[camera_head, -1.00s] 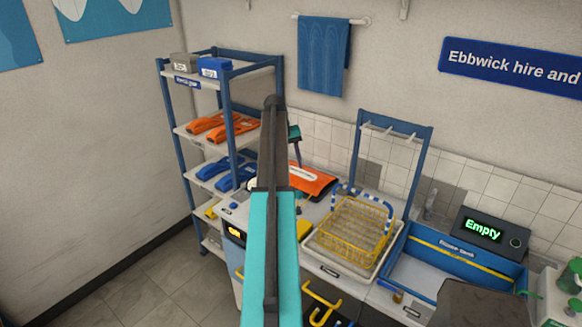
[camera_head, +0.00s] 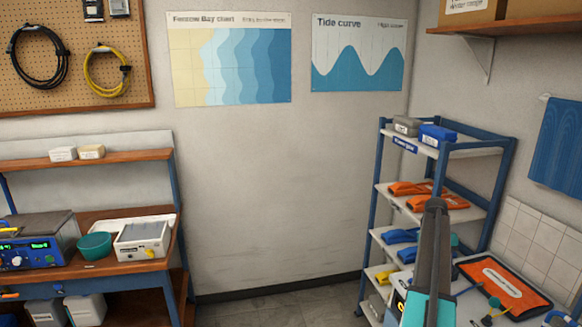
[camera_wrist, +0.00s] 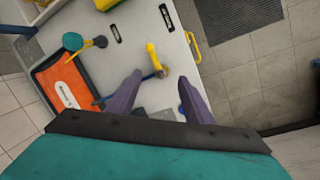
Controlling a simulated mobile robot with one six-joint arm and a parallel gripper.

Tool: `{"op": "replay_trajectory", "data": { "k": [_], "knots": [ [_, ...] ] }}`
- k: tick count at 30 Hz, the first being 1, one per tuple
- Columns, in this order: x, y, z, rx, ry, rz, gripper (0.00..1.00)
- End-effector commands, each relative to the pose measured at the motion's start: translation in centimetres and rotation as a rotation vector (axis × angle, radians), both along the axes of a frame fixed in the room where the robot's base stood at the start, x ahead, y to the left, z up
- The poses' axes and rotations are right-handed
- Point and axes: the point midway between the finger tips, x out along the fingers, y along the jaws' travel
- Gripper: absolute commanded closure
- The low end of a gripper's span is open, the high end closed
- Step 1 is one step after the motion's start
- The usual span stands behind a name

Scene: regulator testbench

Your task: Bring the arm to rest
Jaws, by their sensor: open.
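My arm (camera_head: 430,265), teal with a dark upper link, rises at the lower right of the head view in front of the blue shelf rack. My gripper (camera_wrist: 157,97) shows in the wrist view with its two dark purple fingers apart and nothing held between them. It points down over a white worktop (camera_wrist: 135,55). A yellow-handled part with a blue piece (camera_wrist: 153,60) lies below and beyond the fingertips, apart from them as far as I can tell. In the head view the gripper is hidden by the arm or too small to make out.
The blue rack (camera_head: 375,210) holds orange and blue items. A wooden bench (camera_head: 90,285) stands at the left. Open floor (camera_wrist: 255,85) lies beside the worktop.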

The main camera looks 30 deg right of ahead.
Motion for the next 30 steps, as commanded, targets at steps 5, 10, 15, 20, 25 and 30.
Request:
{"op": "replay_trajectory", "data": {
  "k": [5,10,15,20,25,30],
  "knots": [
    [4.3,5.9,-6.2,0.05,0.036,0.087,0.53],
    [7.2,11.9,-11.6,0.094,0.07,0.166,0.53],
    [9.3,18.2,-16.9,0.136,0.105,0.246,0.53],
    [10.3,24.5,-21.9,0.172,0.139,0.321,0.53],
    [10.5,31.2,-27.0,0.207,0.175,0.399,0.53],
    [9.5,38.1,-31.9,0.243,0.213,0.477,0.53]
  ]
}}
